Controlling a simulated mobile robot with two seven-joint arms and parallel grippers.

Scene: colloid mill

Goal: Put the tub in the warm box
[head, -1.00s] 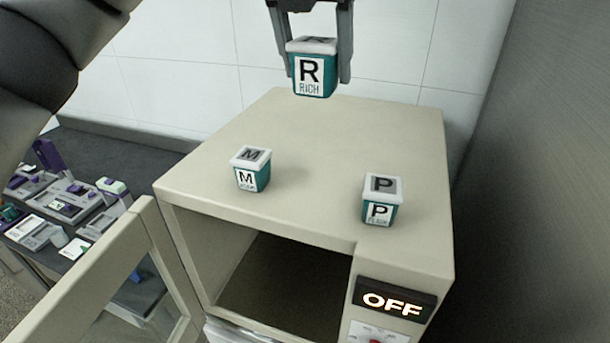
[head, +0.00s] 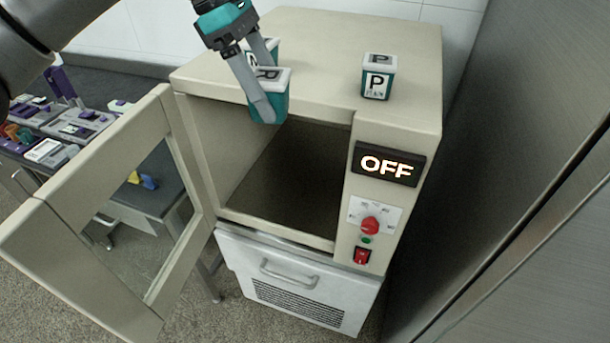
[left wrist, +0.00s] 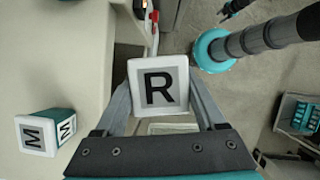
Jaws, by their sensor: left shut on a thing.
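My left gripper (head: 252,75) is shut on the teal tub with a white lid marked R (head: 271,93). It holds the tub in front of the upper opening of the warm box (head: 300,48), near the top front edge. In the left wrist view the R lid (left wrist: 159,87) sits between the fingers. The warm box is cream, with its glazed door (head: 105,225) swung open to the left and a dark, empty-looking inside. The tub marked P (head: 378,78) stands on top. The tub marked M (left wrist: 45,132) is partly hidden behind my gripper in the head view.
The box's panel has a lit OFF sign (head: 389,164), a red knob (head: 370,225) and a red switch (head: 362,256). A large grey metal surface (head: 510,130) stands close on the right. A bench with devices (head: 70,125) lies beyond the door.

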